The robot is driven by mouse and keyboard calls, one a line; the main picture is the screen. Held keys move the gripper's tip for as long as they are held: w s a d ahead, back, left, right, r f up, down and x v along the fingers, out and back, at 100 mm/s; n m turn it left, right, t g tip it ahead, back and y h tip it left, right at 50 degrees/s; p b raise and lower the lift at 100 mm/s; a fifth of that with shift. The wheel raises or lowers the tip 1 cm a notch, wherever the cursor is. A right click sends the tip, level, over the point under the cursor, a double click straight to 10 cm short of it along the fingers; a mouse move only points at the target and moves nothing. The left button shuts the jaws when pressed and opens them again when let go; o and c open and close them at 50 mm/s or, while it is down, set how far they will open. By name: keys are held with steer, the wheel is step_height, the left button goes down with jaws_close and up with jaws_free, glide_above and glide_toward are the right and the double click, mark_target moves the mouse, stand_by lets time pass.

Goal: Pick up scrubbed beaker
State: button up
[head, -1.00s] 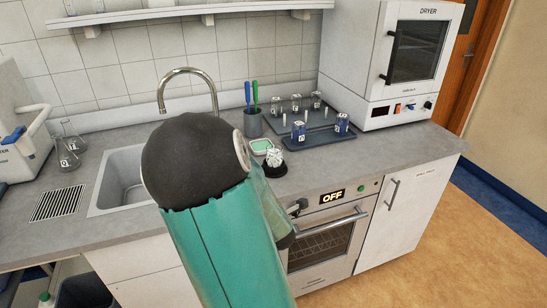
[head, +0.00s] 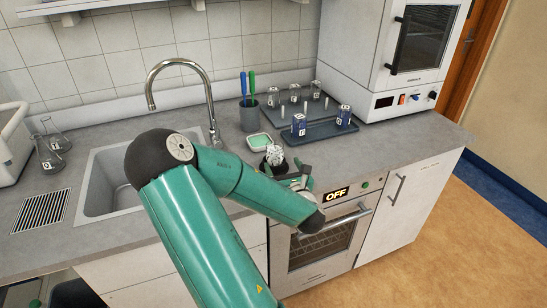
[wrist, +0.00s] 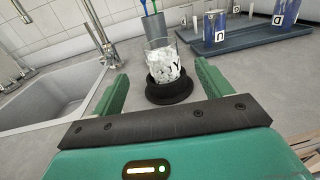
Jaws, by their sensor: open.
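A clear glass beaker (head: 275,155) with white flecks on it stands upright in a round black holder (head: 266,169) near the counter's front edge. In the wrist view this beaker (wrist: 163,63) shows a letter Y, and its black holder (wrist: 170,91) is plain below it. My gripper (wrist: 162,72) is open and empty. Its two green fingers are spread to the left and right of the beaker and holder, nearer the camera, apparently not touching them. In the head view my gripper (head: 302,180) is just right and in front of the holder, partly hidden by my arm.
A dark tray (head: 322,137) with blue-coloured beakers and a drying rack with clear ones lie behind right. The sink (head: 104,182) and tap are left, the dryer (head: 395,103) right.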

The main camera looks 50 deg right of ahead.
mark_target(278, 153)
steer(key=x, duration=0.4)
steer(key=shift+w+d, duration=0.15)
steer(key=shift+w, duration=0.05)
steer(key=shift+w+d, duration=0.15)
steer(key=shift+d, duration=0.1)
steer(key=x, duration=0.4)
steer(key=shift+w+d+r, duration=0.15)
steer(key=shift+w, duration=0.1)
steer(key=shift+c, duration=0.5)
steer(key=c, duration=1)
